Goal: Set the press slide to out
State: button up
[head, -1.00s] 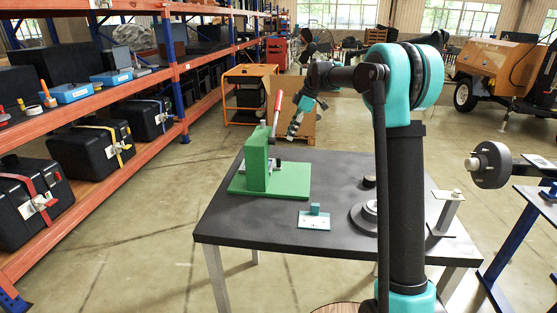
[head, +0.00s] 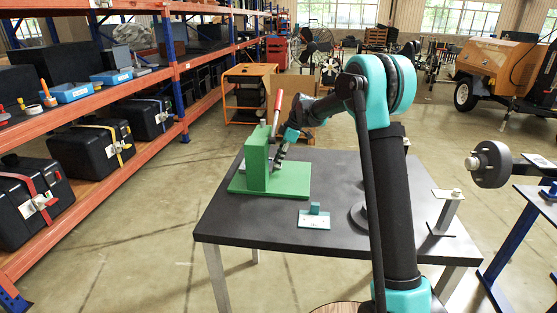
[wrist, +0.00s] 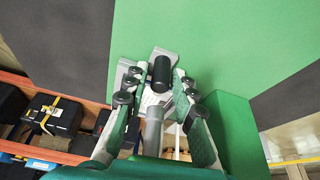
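The green press (head: 257,163) stands on its green base at the left of the dark table, with a red-handled lever (head: 277,108) rising beside it. In the wrist view the press slide (wrist: 161,52) is a grey metal piece with a black cylindrical knob (wrist: 161,72), over the green base.
The dark table (head: 250,222) also holds a small pale plate with a teal block (head: 314,211) and a metal bracket (head: 445,212) at its right edge. An orange shelf rack (head: 165,130) stands to the left.

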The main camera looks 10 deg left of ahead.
jog(key=shift+c, duration=0.6)
grip_shut()
jog(key=shift+d, duration=0.3)
jog(key=d, duration=1.4)
jog(key=shift+s+d, duration=0.15)
jog(key=shift+s, duration=0.05)
jog(key=shift+o, duration=0.6)
grip_release()
jog(key=shift+d, duration=0.2)
jog(key=shift+a, duration=0.1)
